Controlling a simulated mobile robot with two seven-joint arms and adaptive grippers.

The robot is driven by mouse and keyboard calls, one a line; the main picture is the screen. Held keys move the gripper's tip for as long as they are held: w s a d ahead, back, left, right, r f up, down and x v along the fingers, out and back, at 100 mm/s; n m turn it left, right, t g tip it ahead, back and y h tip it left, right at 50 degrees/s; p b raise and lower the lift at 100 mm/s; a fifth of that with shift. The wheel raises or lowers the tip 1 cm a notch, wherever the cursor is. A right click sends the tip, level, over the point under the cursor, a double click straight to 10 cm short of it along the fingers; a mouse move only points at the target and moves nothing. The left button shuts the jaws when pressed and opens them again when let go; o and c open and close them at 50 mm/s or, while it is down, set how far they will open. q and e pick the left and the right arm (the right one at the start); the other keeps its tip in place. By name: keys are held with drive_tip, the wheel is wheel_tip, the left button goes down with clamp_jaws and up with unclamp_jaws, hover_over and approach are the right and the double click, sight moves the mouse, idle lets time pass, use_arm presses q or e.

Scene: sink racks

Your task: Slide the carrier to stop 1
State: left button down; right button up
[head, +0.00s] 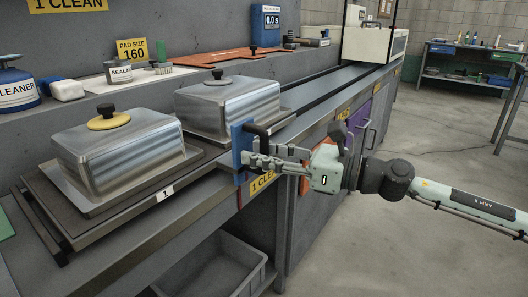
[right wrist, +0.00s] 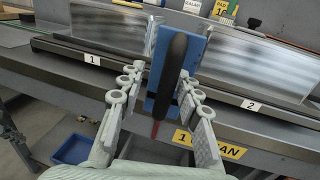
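The carrier shows as a blue plate (head: 239,150) with a black upright handle (head: 258,132) at the front edge of the counter, right of the label 1 (head: 165,194). In the right wrist view the blue plate (right wrist: 157,85) stands between label 1 (right wrist: 92,59) and label 2 (right wrist: 252,106), with a red pointer (right wrist: 155,130) below it. My right gripper (head: 268,160) is at the handle. In the right wrist view its fingers (right wrist: 158,84) are spread on either side of the handle (right wrist: 174,68), with a gap on the left. My left gripper is not in view.
A grey bin (head: 225,270) sits below. Bottles and a brush (head: 178,70) line the back shelf.

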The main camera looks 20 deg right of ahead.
drive_tip(key=shift+d, duration=0.1)
drive_tip(key=v, duration=1.1)
drive_tip(key=shift+s+d, duration=0.3)
idle(0.3)
idle(0.4)
